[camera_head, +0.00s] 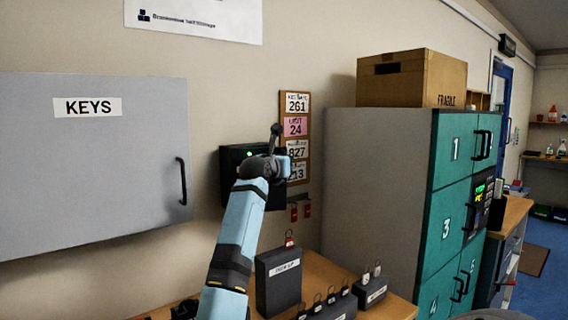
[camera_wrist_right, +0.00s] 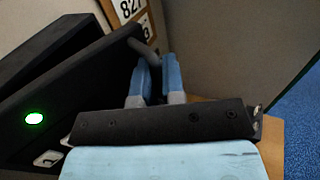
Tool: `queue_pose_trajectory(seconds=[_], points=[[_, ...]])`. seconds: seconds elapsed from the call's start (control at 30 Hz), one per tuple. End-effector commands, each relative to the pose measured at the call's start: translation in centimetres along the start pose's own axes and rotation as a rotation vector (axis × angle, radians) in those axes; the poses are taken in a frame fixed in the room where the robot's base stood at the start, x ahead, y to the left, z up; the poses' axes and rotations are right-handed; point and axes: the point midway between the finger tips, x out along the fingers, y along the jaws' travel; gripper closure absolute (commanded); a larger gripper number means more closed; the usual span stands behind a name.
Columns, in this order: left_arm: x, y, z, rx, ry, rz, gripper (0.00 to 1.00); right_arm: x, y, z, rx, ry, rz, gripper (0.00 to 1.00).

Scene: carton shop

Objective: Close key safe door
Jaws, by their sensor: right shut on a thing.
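The key safe is a small black box (camera_head: 232,178) on the wall, with a green light on its front. In the right wrist view its dark door (camera_wrist_right: 75,85) carries the lit green light and appears to stand out at an angle from the darker body (camera_wrist_right: 45,45) behind it. My right gripper (camera_head: 275,150) is in front of the safe. In the right wrist view its blue fingers (camera_wrist_right: 155,65) are shut on the dark door handle (camera_wrist_right: 142,46). My arm hides part of the safe in the head view. My left gripper is not in view.
A grey KEYS cabinet (camera_head: 95,165) hangs at left. A number board (camera_head: 296,103) is right of the safe. Below, a wooden counter (camera_head: 330,270) holds a black box (camera_head: 278,282) and padlocks. A locker block (camera_head: 375,185) bearing a carton (camera_head: 405,80) stands at right.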

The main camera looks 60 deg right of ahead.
Motion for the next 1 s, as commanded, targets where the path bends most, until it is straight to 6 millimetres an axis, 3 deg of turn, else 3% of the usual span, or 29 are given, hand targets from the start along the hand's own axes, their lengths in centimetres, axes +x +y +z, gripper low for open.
queue_pose_trajectory(seconds=[0.17, 0.2, 0.3, 0.67, 0.77, 1.0], points=[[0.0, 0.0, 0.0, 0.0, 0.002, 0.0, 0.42, 0.0, 0.0, 0.0, 0.005, 0.001, 0.0, 1.0], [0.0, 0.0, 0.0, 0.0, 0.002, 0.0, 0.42, 0.0, 0.0, 0.0, 0.005, 0.001, 0.0, 0.86], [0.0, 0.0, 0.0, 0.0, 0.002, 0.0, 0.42, 0.0, 0.0, 0.0, 0.004, 0.001, 0.0, 0.68], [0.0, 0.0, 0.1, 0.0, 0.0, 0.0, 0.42, -0.6, 0.1, -0.1, 0.002, 0.001, 0.001, 0.68], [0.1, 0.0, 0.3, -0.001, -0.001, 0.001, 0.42, -1.9, 0.1, -0.2, 0.001, 0.001, 0.002, 0.68], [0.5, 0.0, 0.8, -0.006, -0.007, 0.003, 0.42, -7.4, 0.1, -0.2, 0.004, 0.0, 0.004, 0.68]])
